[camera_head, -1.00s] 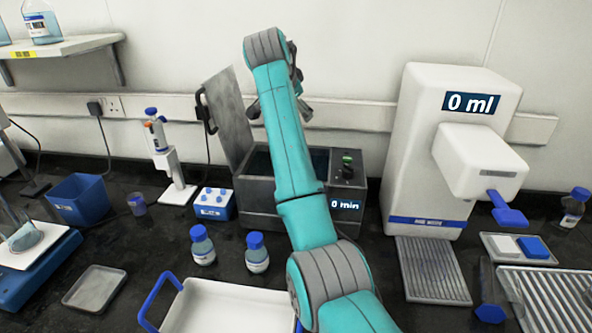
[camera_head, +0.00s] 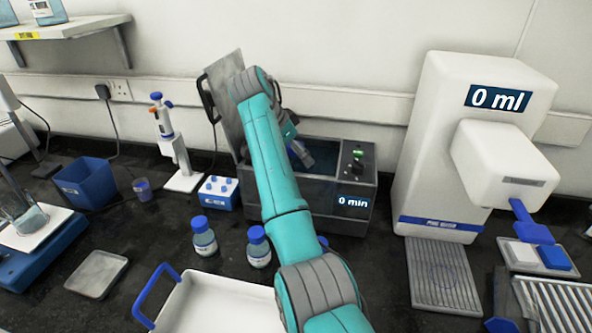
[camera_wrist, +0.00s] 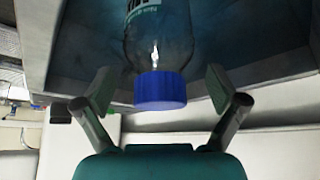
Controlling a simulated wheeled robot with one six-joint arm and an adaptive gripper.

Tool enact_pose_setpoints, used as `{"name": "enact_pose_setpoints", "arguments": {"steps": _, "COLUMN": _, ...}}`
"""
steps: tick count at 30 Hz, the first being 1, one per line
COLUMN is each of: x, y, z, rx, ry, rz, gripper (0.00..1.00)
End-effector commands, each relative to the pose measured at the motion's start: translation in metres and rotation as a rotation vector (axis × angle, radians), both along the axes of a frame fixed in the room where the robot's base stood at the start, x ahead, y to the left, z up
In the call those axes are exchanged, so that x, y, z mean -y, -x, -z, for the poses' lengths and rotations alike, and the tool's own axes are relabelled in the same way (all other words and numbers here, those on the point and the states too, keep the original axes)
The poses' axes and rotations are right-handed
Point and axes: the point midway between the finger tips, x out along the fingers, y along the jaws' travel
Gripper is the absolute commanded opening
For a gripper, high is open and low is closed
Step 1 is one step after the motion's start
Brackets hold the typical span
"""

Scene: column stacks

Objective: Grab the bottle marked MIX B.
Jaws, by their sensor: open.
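My gripper (camera_head: 300,150) reaches down into the grey water bath (camera_head: 345,220) in the head view. In the wrist view my gripper (camera_wrist: 160,88) is open, with one finger on each side of the blue cap of a clear bottle (camera_wrist: 158,50). Gaps show between both fingers and the cap. The bottle's label is cut off at the top edge, so I cannot read its mark. In the head view this bottle is hidden by the bath wall and my arm. Two blue-capped bottles (camera_head: 203,238) (camera_head: 258,248) stand on the bench before the bath; their labels are too small to read.
Another blue cap (camera_head: 322,242) shows partly behind my arm. The bath's raised lid (camera_head: 222,95) stands left of my arm. A white tray (camera_head: 215,305) lies in front. A white dispenser (camera_head: 440,150) stands right, a blue rack (camera_head: 218,200) and pipette stand (camera_head: 183,178) left.

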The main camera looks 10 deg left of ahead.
Motion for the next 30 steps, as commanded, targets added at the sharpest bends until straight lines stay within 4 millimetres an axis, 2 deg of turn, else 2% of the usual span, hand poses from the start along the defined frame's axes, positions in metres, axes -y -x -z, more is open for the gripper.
{"name": "enact_pose_setpoints", "arguments": {"steps": 4, "x": 0.0067, "y": -0.0056, "z": 0.014, "rx": -0.001, "ry": 0.001, "rz": 0.002, "gripper": 0.95}}
{"name": "enact_pose_setpoints", "arguments": {"steps": 10, "x": 0.0068, "y": -0.0062, "z": 0.0147, "rx": 0.0, "ry": 0.0, "rz": 0.001, "gripper": 0.95}}
{"name": "enact_pose_setpoints", "arguments": {"steps": 11, "x": 0.0068, "y": -0.0062, "z": 0.0147, "rx": 0.0, "ry": 0.0, "rz": 0.001, "gripper": 0.93}}
{"name": "enact_pose_setpoints", "arguments": {"steps": 21, "x": 0.0067, "y": -0.0063, "z": 0.0136, "rx": 0.002, "ry": -0.001, "rz": 0.001, "gripper": 0.08}}
{"name": "enact_pose_setpoints", "arguments": {"steps": 22, "x": 0.0067, "y": -0.0063, "z": 0.0136, "rx": 0.002, "ry": -0.001, "rz": 0.001, "gripper": 0.04}}
{"name": "enact_pose_setpoints", "arguments": {"steps": 30, "x": 0.0066, "y": -0.0066, "z": 0.0078, "rx": 0.003, "ry": -0.001, "rz": 0.001, "gripper": 0.04}}
